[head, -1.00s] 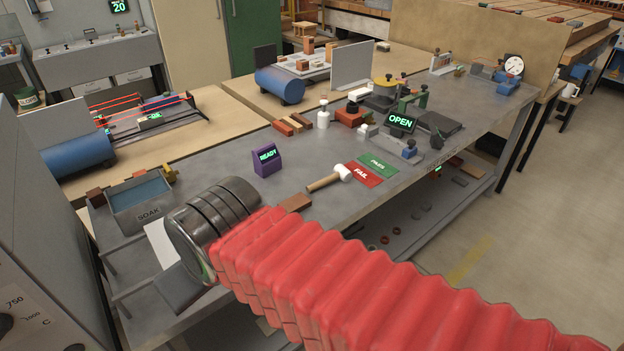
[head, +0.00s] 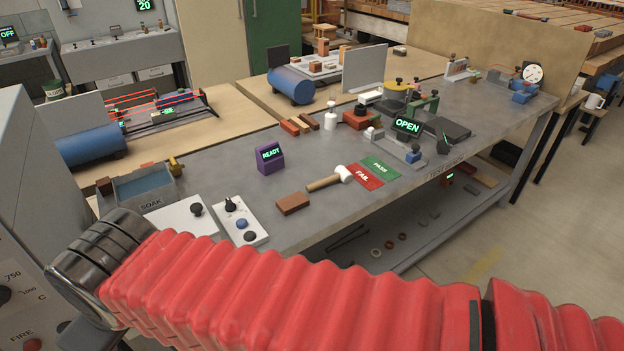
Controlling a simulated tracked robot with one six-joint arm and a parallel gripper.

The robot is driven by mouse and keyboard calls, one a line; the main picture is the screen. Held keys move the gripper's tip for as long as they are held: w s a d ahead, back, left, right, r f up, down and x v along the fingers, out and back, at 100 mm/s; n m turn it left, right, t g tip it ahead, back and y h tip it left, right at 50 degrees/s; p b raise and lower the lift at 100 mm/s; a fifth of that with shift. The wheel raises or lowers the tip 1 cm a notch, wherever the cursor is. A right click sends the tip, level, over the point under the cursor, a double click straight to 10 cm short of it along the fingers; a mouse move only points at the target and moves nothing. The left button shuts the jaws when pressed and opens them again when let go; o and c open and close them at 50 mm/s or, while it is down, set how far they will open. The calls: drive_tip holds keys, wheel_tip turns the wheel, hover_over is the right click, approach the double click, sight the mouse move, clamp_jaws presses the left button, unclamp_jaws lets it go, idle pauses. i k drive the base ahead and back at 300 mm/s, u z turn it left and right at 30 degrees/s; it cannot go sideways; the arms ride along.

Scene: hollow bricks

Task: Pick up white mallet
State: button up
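The white mallet (head: 343,173) lies on the grey workbench (head: 220,182) in the head view. It has a white head and a light wooden handle that points to the lower left. Its head is beside the red FAIL plate (head: 367,176). My arm, in a red ribbed sleeve, crosses the front of the view and ends in a dark metal wrist part at the lower left. My gripper's fingers are not visible. The mallet is fully visible and apart from my arm.
A brown brick (head: 292,204) lies left of the handle. A control panel with knobs (head: 238,221) is further left. A purple READY box (head: 270,157) stands behind the mallet, a green PASS plate (head: 381,166) beyond FAIL, and an OPEN display (head: 407,126) to the right.

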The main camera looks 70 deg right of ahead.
sight(341, 173)
drive_tip(key=u, duration=1.5)
drive_tip(key=k, duration=2.65)
drive_tip(key=z, duration=0.55)
